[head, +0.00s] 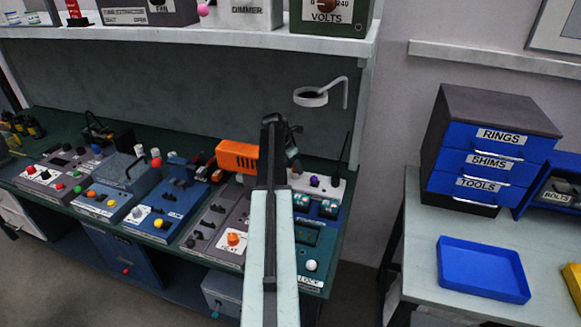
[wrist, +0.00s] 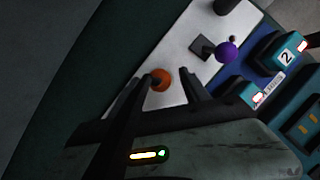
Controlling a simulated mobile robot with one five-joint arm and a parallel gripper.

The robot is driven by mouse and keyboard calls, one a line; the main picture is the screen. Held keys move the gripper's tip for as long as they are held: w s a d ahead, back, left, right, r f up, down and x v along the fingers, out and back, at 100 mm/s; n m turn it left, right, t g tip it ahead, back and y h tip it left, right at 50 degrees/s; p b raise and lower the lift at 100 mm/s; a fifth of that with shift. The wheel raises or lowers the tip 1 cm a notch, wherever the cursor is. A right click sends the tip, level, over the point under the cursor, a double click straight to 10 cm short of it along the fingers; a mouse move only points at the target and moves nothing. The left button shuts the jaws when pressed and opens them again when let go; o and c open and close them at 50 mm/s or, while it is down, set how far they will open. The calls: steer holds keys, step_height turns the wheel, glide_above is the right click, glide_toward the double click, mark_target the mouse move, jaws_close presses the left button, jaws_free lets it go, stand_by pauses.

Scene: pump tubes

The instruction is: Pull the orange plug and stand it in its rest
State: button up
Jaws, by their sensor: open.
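In the wrist view an orange ball-shaped top (wrist: 159,80), which looks like the orange plug, stands at the edge of a white panel (wrist: 180,55). My gripper (wrist: 167,76) is open, its two dark fingers reaching to either side of the orange top. I cannot tell whether they touch it. A purple ball-topped piece (wrist: 226,51) stands to the right beside a dark square on the same panel. In the head view the purple piece (head: 314,181) shows right of my arm; the orange plug is hidden behind the arm. I cannot make out which part is the rest.
Blue units (wrist: 282,53) with red and white parts stand right of the panel. An orange slotted box (head: 238,155) is left of my arm. A metal ring on a bent rod (head: 311,97) stands behind. A shelf (head: 180,34) hangs above the bench.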

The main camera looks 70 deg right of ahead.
steer(key=shift+s+d+f, duration=0.1)
steer(key=shift+f, duration=0.35)
steer(key=shift+r, duration=0.15)
jaws_close()
steer(key=shift+r+p, duration=0.45)
steer(key=shift+p, duration=0.05)
steer(key=shift+r, duration=0.2)
steer(key=shift+r+p, duration=2.1)
steer(key=shift+p, duration=0.2)
